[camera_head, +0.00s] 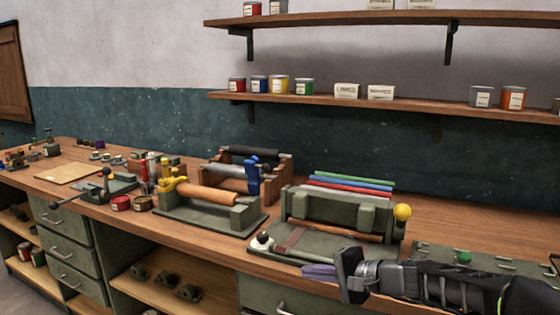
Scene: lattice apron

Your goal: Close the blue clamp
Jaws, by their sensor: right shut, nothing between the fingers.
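The blue clamp (252,176) stands upright at the right end of a wooden roller rack (284,182) on the bench, near the middle of the view. Its exact opening is too small to tell. My right gripper (318,271) reaches in from the lower right, low over the front of the bench. Its fingers are shut and empty, pointing left. It is well in front of the blue clamp and to its right, apart from it. My left gripper is not in view.
A roller stand with a yellow clamp (172,178) is left of the blue clamp. Shelves with cans (281,84) hang above. Bare bench (480,232) shows at the back right.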

